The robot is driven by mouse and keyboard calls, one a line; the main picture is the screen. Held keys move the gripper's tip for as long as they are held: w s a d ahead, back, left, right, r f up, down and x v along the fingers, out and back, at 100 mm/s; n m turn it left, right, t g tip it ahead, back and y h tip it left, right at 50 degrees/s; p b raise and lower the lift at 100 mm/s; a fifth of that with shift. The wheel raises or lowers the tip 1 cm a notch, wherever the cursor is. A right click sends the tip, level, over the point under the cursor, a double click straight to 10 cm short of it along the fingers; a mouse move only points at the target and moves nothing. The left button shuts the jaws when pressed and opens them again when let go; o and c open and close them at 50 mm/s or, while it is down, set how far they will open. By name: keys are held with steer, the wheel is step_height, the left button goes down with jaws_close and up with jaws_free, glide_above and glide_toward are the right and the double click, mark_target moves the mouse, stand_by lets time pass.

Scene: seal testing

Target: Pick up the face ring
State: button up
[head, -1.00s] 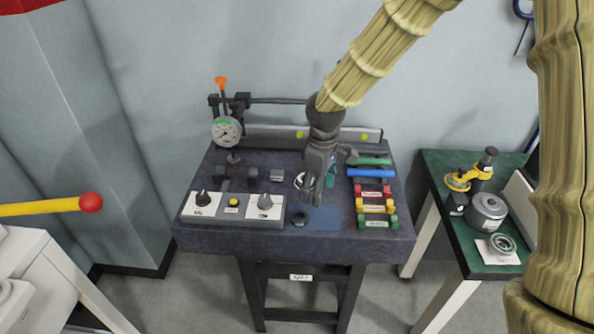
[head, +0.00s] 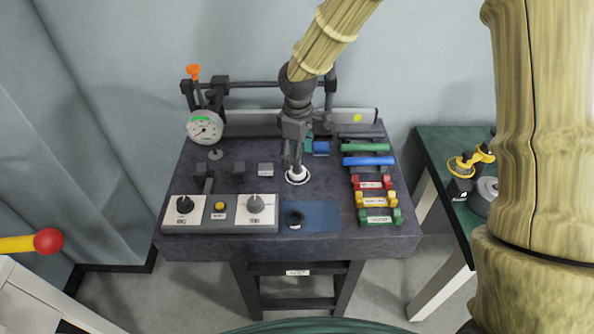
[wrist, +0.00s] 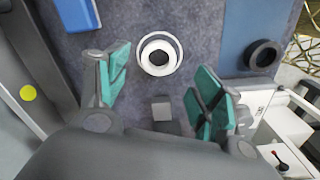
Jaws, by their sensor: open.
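Two rings show, and I cannot tell for certain which is the face ring. A dark ring (head: 296,226) lies on the blue mat (head: 323,216) near the front of the bench; it also shows in the wrist view (wrist: 249,60). A white ring (head: 304,180) lies flat on the dark bench behind it and shows in the wrist view (wrist: 141,54) with a dark centre. My gripper (head: 293,164) points down over the white ring, which partly hides behind the fingers in the head view. In the wrist view the teal-padded fingers (wrist: 160,66) are spread, with nothing between them.
A control panel (head: 232,226) with knobs stands at the bench's front left, a dial gauge (head: 205,127) behind it. Coloured blocks (head: 376,199) and blue and green bars (head: 369,161) line the right. A side table (head: 430,150) stands beyond.

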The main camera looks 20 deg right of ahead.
mark_target(297, 175)
steer(key=shift+w+f, duration=0.2)
steer(key=shift+f, duration=0.15)
steer(key=shift+s+d+f, duration=0.1)
steer(key=shift+s, duration=0.25)
steer(key=shift+f+p, duration=0.3)
steer(key=shift+p, duration=0.1)
steer(key=f, duration=0.3)
steer(key=shift+w+p, duration=0.3)
steer(key=shift+p, duration=0.05)
steer(key=shift+f, duration=0.5)
steer(key=shift+s, duration=0.1)
steer(key=c, duration=1.2)
steer(key=shift+r, duration=0.1)
